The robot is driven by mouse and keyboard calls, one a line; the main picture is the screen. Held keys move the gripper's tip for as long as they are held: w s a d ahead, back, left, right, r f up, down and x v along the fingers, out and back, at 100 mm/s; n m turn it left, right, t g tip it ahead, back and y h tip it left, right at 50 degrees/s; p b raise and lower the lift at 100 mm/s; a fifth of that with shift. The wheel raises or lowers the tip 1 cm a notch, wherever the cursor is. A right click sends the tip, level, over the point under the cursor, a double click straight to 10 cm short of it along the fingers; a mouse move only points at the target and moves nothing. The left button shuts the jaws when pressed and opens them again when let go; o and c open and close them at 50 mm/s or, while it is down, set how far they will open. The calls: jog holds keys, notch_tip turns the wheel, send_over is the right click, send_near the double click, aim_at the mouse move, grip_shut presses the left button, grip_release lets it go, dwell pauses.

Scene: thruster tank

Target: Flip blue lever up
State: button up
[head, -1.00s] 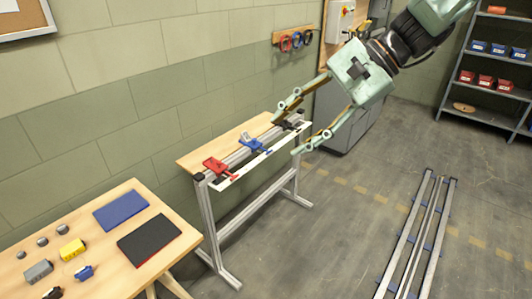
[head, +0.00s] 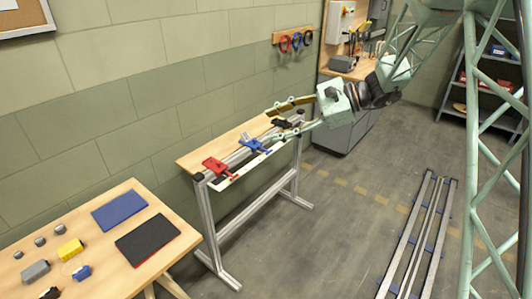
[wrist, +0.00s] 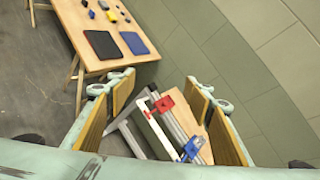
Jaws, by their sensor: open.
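The blue lever (head: 255,146) sits on the rail of a narrow bench, between a red lever and a dark one. In the wrist view the blue lever (wrist: 191,148) is low, between my open fingers and nearer the right one. My gripper (head: 272,122) is open and empty at the far end of the bench, reaching left over it. Its fingers lie just beyond the blue lever; I cannot tell whether the lower finger touches anything. The wrist view shows my gripper's fingers (wrist: 150,90) spread wide.
The red lever (head: 215,166) is at the bench's near end. The dark lever (head: 281,123) is partly hidden by my gripper. A wooden table (head: 60,220) with a blue mat (head: 119,210), a black mat (head: 148,239) and small blocks stands at left.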

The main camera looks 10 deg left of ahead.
jog(key=w+f+m+t+y, duration=0.2)
jog(key=w+f+m, duration=0.1)
jog(key=w+f, duration=0.6)
jog(key=m+t+b, duration=0.3)
jog(key=m+t, duration=0.3)
jog(key=m, duration=0.2)
send_near(266, 150)
jog(key=s+d, duration=0.3)
jog(key=shift+w+f+m+t, duration=0.4)
jog(key=shift+f+m+t, duration=0.1)
jog(key=shift+f, duration=0.1)
jog(key=shift+a, duration=0.15)
jog(key=shift+b+x, duration=1)
jog(key=shift+x, duration=5.8)
jog(key=shift+r, duration=0.15)
jog(key=c, duration=1)
